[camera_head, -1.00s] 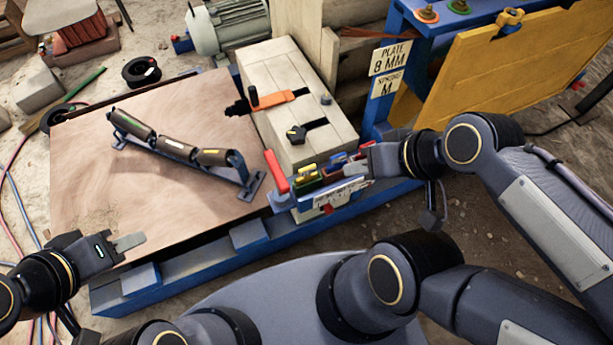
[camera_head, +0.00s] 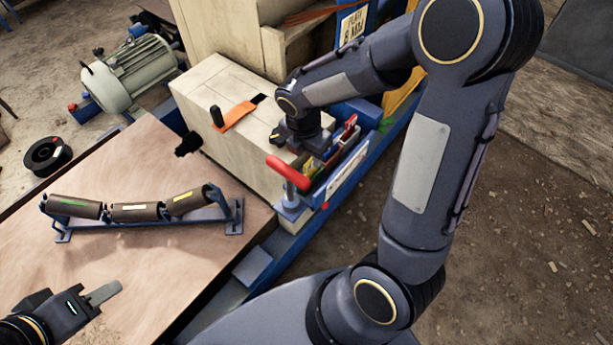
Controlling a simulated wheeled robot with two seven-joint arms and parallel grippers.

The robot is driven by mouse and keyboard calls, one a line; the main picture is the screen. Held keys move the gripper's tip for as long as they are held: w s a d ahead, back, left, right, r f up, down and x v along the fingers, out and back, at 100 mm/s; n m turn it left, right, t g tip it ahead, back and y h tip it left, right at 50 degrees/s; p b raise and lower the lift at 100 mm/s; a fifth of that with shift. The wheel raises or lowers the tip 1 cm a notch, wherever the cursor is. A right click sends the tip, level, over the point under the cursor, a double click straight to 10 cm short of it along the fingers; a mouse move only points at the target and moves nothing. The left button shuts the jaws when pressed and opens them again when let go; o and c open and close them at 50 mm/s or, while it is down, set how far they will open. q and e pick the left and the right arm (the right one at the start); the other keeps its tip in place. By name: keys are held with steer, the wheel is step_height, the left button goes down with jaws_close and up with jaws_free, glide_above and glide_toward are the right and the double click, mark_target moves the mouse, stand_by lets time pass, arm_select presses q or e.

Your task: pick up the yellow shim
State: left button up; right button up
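The blue shim rack with a white label (camera_head: 347,173) stands at the right end of the bench. Red and dark shim ends show in it, with a red one (camera_head: 350,122) at its far end. A small yellowish piece (camera_head: 309,164) shows just under my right gripper; it is mostly hidden, and I cannot tell whether it is the yellow shim. My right gripper (camera_head: 307,153) points down over the near half of the rack, its fingers hidden by its own body. My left gripper (camera_head: 103,293) is over the bench's front left, seen side-on.
A red-handled clamp (camera_head: 287,172) stands at the rack's near end. A pale block with an orange lever (camera_head: 236,115) is left of the rack. A roller frame (camera_head: 140,218) lies on the wooden bench top (camera_head: 190,270). A motor (camera_head: 128,75) stands behind.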

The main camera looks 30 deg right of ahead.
mark_target(311, 166)
steer(key=f, duration=0.4)
steer(key=d+f+b, duration=0.1)
steer(key=f, duration=0.2)
steer(key=shift+w, duration=0.25)
steer(key=shift+r, duration=0.1)
jaws_close()
